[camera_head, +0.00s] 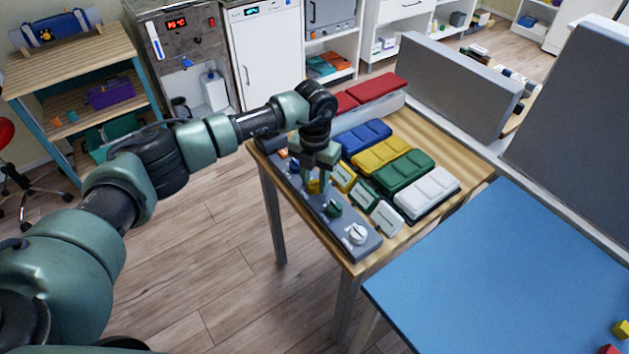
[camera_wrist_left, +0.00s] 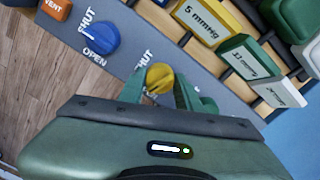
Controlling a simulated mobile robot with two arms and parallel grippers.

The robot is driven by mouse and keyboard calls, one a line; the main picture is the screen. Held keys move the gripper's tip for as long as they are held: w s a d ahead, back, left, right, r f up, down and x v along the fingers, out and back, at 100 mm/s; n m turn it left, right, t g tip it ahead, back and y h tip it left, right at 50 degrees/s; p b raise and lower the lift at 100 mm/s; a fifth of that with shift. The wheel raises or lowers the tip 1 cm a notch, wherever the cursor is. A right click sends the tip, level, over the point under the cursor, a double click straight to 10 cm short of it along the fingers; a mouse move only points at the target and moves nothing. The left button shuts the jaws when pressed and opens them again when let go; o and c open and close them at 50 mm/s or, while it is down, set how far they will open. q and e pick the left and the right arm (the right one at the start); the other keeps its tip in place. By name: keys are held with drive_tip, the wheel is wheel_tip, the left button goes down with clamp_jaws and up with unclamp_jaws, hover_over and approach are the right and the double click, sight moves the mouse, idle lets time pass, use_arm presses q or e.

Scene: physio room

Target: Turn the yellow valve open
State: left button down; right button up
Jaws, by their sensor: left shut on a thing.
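The yellow valve (camera_head: 313,187) is a small knob on a grey strip panel (camera_head: 343,222) along the left edge of a wooden table. My left gripper (camera_head: 317,181) reaches down over the panel and is shut on this valve. In the left wrist view the yellow valve (camera_wrist_left: 160,76) sits between the two green fingers of my left gripper (camera_wrist_left: 160,90). A "SHUT" label shows beside it; the fingers and gripper body hide the rest of its markings, and I cannot tell which way it points. My right gripper is in neither view.
A blue valve (camera_wrist_left: 101,43) is on one side of the yellow one; a green valve (camera_head: 333,208) and a white valve (camera_head: 357,233) are on the other. Label plates and coloured cushioned blocks, such as the yellow one (camera_head: 382,154), lie to the right. A blue padded surface (camera_head: 490,275) stands in front.

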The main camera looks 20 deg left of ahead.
sight(315, 181)
use_arm(q)
drive_tip(key=shift+r+n, duration=0.1)
drive_tip(key=shift+n, duration=1.5)
drive_tip(key=shift+w, duration=0.1)
drive_tip(key=c, duration=1)
unclamp_jaws()
wheel_tip(315, 181, up, 8)
drive_tip(key=shift+f+b, duration=0.1)
drive_tip(key=shift+b, duration=0.8)
